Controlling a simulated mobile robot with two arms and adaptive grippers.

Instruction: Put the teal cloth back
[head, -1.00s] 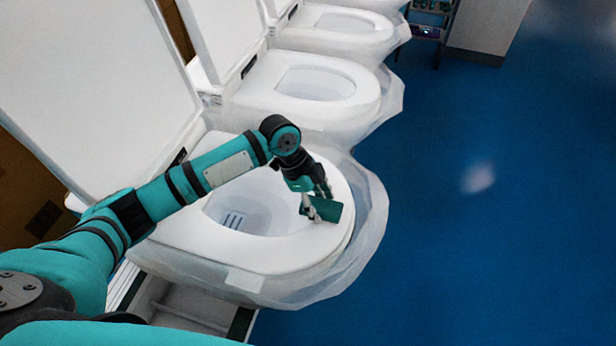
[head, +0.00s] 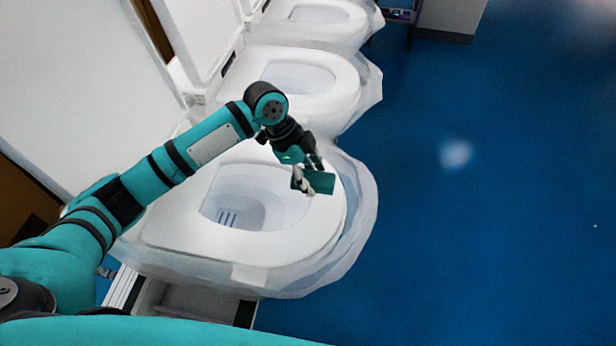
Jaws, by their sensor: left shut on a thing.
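The teal cloth (head: 320,182) is a small dark teal, flat piece over the right part of the nearest toilet's seat (head: 318,222). My left gripper (head: 308,180) is shut on the cloth, with its pale fingers at the cloth's near left side. The arm reaches in from the left across the toilet. I cannot tell whether the cloth touches the seat or hangs just above it. My right gripper is out of view.
More toilets with raised lids stand in a row behind, the closest being the second toilet (head: 345,90). Clear plastic wrap (head: 362,215) rings the nearest bowl. A cabinet (head: 450,18) stands at the top. The blue floor (head: 490,220) on the right is clear.

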